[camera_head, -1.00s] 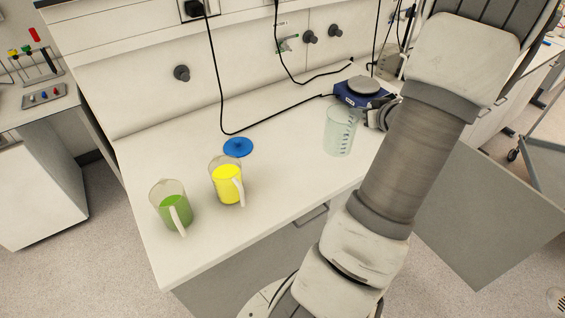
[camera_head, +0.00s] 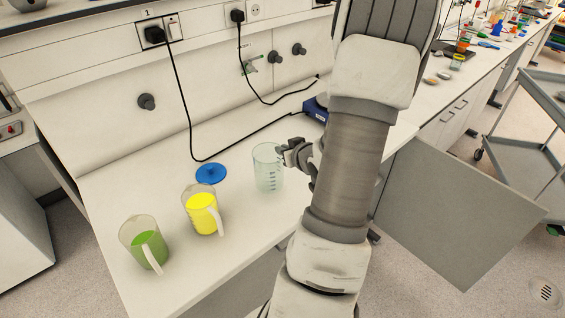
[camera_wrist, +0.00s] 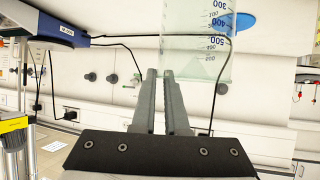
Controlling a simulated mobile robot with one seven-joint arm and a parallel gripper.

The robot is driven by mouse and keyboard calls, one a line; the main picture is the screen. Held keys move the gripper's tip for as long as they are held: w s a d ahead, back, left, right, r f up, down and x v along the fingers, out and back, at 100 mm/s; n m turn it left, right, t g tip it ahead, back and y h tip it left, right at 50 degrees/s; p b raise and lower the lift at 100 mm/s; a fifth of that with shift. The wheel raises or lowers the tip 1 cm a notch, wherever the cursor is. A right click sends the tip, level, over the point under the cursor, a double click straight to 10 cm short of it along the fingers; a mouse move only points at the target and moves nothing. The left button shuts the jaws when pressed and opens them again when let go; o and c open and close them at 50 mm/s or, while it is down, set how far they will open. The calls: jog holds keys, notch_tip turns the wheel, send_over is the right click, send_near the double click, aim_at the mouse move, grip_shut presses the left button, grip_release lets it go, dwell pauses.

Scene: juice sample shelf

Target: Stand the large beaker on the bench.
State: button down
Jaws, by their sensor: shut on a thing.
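The large beaker (camera_head: 267,170) is clear, with a blue graduated scale, and looks empty. In the head view it is upright over the bench (camera_head: 232,240), right of the blue disc; whether its base touches the bench I cannot tell. My gripper (camera_head: 284,154) is at its upper right side, partly hidden by my arm. In the wrist view my gripper's fingers (camera_wrist: 163,76) are close together, shut on the beaker's wall near the rim. The beaker (camera_wrist: 198,45) appears upside down there, with its lower part out of frame.
A jug of yellow juice (camera_head: 203,212) and a jug of green juice (camera_head: 149,247) stand at the left of the bench. The blue disc (camera_head: 211,173) lies behind the yellow one. A blue device (camera_head: 316,108) with a black cable stands behind my arm. Bare bench lies in front of the beaker.

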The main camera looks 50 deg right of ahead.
jog(key=shift+w+a+f, duration=0.1)
jog(key=shift+f, duration=1.95)
jog(key=shift+f, duration=0.2)
jog(key=c, duration=0.9)
grip_release()
jog(key=shift+r, duration=0.1)
jog(key=p+v, duration=0.7)
jog(key=v, duration=0.5)
jog(key=shift+w+r, duration=0.1)
jog(key=shift+r, duration=0.05)
